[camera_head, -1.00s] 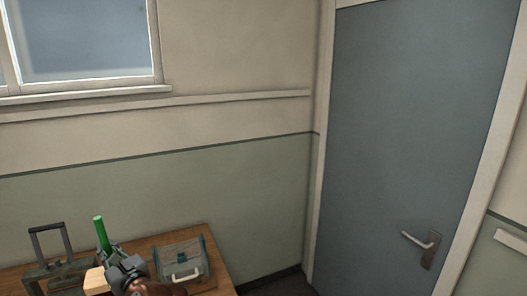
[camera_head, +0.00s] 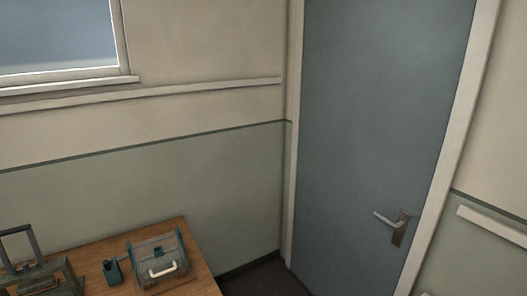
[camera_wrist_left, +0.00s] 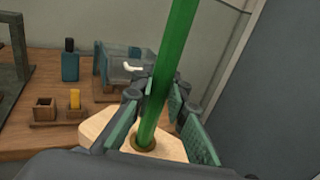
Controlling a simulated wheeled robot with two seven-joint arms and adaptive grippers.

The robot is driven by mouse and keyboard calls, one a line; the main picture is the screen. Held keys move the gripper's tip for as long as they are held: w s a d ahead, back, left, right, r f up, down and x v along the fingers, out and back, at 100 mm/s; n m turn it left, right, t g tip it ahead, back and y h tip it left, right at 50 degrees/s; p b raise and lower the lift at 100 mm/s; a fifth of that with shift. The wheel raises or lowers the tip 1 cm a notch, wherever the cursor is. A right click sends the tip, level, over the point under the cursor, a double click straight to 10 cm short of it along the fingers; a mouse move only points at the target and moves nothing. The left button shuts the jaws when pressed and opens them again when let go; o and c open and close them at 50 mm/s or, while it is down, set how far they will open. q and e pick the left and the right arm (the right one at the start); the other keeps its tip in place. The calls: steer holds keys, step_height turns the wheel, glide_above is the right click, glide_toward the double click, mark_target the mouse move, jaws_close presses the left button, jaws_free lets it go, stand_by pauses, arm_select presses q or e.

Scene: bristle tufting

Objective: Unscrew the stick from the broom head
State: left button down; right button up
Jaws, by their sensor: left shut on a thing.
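The green stick (camera_wrist_left: 172,68) runs up through the left wrist view. Its lower end meets a round hole in the pale wooden broom head (camera_wrist_left: 113,126); how deep it sits I cannot tell. My left gripper (camera_wrist_left: 156,97) has its fingers with green pads on both sides of the stick, shut on it just above the broom head. The head view shows neither stick, broom head nor grippers. My right gripper is in no view.
A small wooden box (camera_wrist_left: 45,110) also stands there. A grey door (camera_head: 372,130) is at the right.

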arm_select(q)
steer(key=s+d+f+m+h, duration=0.1)
steer(key=s+d+f+h, duration=0.1)
steer(key=s+d+f, duration=0.1)
steer(key=s+d+f+m+h, duration=0.1)
steer(key=s+d+f+h, duration=0.1)
steer(key=s+d, duration=0.1)
steer(key=shift+s+d+f+m+h, duration=0.2)
steer(key=shift+f+m+h, duration=0.2)
steer(key=shift+s+d+f+m+g+h, duration=0.6)
steer(key=shift+s+d+f+m+h, duration=1.35)
steer(key=shift+s+d, duration=2.2)
steer(key=w+r+n+t+y, duration=0.1)
steer(key=w+r+n+y, duration=0.3)
steer(key=r+n+y, duration=0.1)
steer(key=shift+w+d+r+y, duration=0.3)
steer(key=shift+r+y, duration=0.45)
steer(key=shift+r, duration=0.15)
steer(key=shift+d, duration=0.1)
